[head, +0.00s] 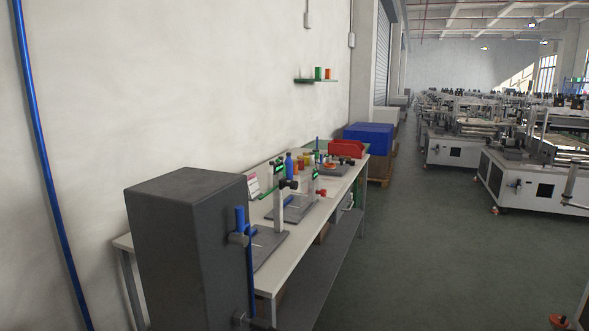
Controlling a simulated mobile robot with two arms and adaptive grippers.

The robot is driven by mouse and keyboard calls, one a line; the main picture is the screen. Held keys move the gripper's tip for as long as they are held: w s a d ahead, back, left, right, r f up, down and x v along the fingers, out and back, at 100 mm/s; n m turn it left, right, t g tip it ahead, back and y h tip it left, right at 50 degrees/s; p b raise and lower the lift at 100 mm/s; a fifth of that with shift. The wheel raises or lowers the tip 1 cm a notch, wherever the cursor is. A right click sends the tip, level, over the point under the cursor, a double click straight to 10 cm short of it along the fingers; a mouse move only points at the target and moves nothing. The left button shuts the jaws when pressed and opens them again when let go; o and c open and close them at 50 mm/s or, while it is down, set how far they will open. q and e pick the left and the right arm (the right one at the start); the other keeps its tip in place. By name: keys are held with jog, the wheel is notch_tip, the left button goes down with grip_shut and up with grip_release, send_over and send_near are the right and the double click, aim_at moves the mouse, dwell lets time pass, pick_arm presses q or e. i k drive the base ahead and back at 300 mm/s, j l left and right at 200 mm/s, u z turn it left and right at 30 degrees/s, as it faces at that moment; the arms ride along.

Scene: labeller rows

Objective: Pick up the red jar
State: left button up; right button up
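A white workbench (268,278) runs along the left wall, away from me. Several small jars stand towards its far end, including a yellow-orange one (299,163) and a reddish one (308,160). They are too small and far for me to be sure which is the red jar. A wall shelf (303,81) above holds a green container (318,73) and an orange-red container (328,73). Neither of my grippers shows in the head view.
A tall dark grey cabinet (180,250) hides the bench's near end. A red bin (346,148) and blue crate (369,136) lie beyond. Grey floor (430,250) is open to the right, before white machines (530,182).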

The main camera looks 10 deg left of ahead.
aim_at(301, 161)
jog(key=i+l+z, duration=0.15)
jog(key=z, duration=0.25)
jog(key=i+z, duration=0.4)
jog(key=i, duration=5)
jog(key=i+l+u, duration=0.1)
jog(key=i, duration=0.55)
jog(key=i+l, duration=0.15)
jog(key=i, duration=0.55)
jog(key=u, duration=0.45)
jog(key=i+u, duration=0.1)
jog(key=u, duration=0.8)
jog(key=l+u, duration=0.1)
jog(key=u, duration=0.8)
jog(key=i+l, duration=0.05)
